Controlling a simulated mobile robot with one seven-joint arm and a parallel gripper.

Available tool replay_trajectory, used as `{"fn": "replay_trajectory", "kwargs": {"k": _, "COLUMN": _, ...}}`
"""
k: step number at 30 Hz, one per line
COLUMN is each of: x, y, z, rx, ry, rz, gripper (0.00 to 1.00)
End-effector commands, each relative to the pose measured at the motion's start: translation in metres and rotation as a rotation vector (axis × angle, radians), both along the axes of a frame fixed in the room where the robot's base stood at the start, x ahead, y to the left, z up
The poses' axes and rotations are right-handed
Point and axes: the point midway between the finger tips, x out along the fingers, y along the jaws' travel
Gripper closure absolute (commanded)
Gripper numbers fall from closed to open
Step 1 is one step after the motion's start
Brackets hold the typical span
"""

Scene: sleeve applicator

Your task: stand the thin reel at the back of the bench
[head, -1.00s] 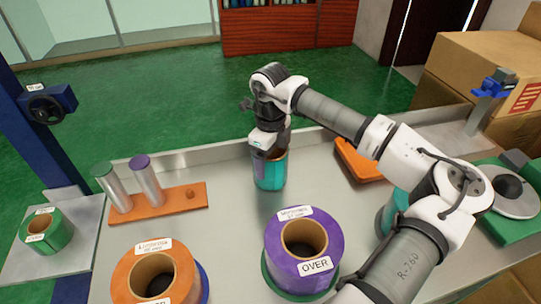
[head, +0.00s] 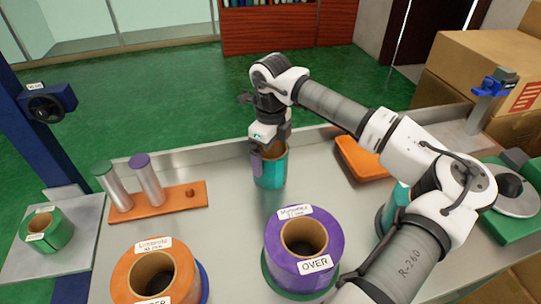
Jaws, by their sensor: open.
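A slim teal reel (head: 271,174) with a brown core stands upright near the back edge of the steel bench (head: 225,215). It is narrower than the orange and purple reels, so I take it as the thin reel. My gripper (head: 267,154) is open directly above and around its near-left rim. One purple-grey finger hangs in front of the reel's left side; the other finger is hidden or unclear. I cannot tell whether the fingers touch the reel.
A purple reel (head: 318,238) on a green one and an orange reel (head: 128,275) on a blue one stand in front. An orange base (head: 180,202) with two posts is at left, an orange tray (head: 357,160) at right. Another teal object (head: 388,222) is partly behind my arm.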

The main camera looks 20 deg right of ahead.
Motion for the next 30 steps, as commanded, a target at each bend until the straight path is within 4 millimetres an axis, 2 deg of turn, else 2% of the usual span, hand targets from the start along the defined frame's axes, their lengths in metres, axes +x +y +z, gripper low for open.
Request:
{"fn": "replay_trajectory", "kwargs": {"k": 9, "x": 0.001, "y": 0.000, "z": 0.069, "rx": -0.003, "ry": -0.003, "rz": 0.000, "gripper": 0.02}}
{"fn": "replay_trajectory", "kwargs": {"k": 15, "x": 0.000, "y": 0.000, "z": 0.097, "rx": -0.001, "ry": -0.001, "rz": -0.001, "gripper": 0.02}}
{"fn": "replay_trajectory", "kwargs": {"k": 20, "x": 0.000, "y": 0.000, "z": 0.105, "rx": 0.000, "ry": 0.000, "rz": 0.001, "gripper": 0.02}}
{"fn": "replay_trajectory", "kwargs": {"k": 30, "x": 0.000, "y": 0.000, "z": 0.105, "rx": 0.000, "ry": 0.000, "rz": 0.001, "gripper": 0.02}}
